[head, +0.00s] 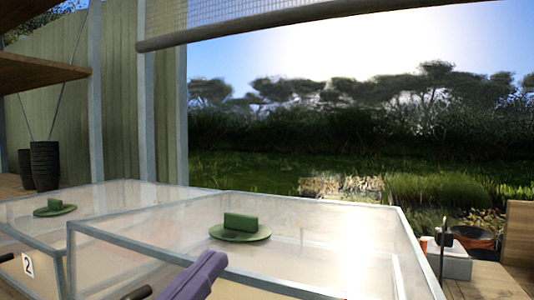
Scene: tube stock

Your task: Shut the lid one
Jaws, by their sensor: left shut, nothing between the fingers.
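Two glass-sided cases with pale frames stand side by side. The nearer case (130,243) fills the lower middle and right; the other case (40,243) is at the left. A white label reading 2 (27,264) is at the left case's front right corner; I see no label reading 1. I cannot tell which lid is lid one or how far either lid is raised. A dark handle (138,293) shows at the lower edge, another (7,257) at far left. My left gripper (214,261), purple, is shut and empty in front of the nearer case. My right gripper is out of view.
A green block on a green dish (240,232) shows at the nearer case, a similar dish (54,208) at the left one. A wooden shelf (40,72) hangs upper left. Dark pots (44,165) stand behind. A dark bar (260,27) crosses the top.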

